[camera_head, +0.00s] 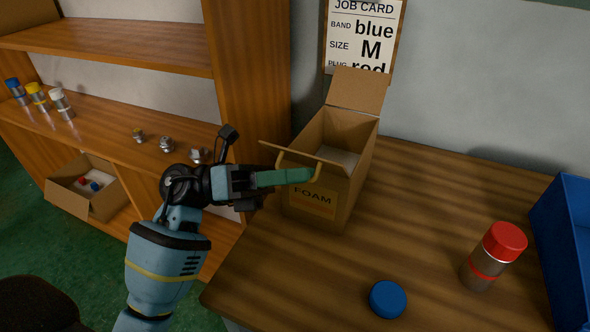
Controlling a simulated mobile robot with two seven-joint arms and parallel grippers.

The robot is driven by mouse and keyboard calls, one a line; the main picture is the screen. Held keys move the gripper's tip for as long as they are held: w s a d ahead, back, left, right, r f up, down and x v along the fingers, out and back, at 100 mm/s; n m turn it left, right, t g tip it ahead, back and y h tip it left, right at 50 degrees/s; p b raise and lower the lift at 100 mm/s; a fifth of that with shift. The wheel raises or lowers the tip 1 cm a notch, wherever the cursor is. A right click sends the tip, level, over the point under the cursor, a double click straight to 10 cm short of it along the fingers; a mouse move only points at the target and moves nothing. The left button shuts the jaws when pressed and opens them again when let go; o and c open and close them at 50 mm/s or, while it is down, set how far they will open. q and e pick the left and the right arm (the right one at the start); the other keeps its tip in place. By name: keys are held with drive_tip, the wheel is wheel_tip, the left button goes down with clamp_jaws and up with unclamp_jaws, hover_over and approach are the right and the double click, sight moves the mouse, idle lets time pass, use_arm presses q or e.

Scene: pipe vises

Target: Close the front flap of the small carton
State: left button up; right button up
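The small carton (353,187) stands on the wooden bench, with a label reading FOAM on its front. Its back flap (357,90) stands up. A thin flap (318,154), seen almost edge-on, sticks out to the left above the front of the carton. My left gripper (308,175) reaches in from the left. Its green fingers lie together as one shape at the front of the carton, just below that flap. Nothing shows between them. Whether they touch the flap or carton, I cannot tell. My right gripper is not in view.
A red-capped jar (493,256), a blue cap (388,299) and a blue bin (565,245) are on the bench at the right. A job card (362,38) hangs behind. A shelf (110,130) with small parts and an open box (75,205) are at the left.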

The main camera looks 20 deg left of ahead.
use_arm(q)
drive_tip(key=shift+d, duration=0.15)
drive_tip(key=shift+c, duration=0.3)
clamp_jaws()
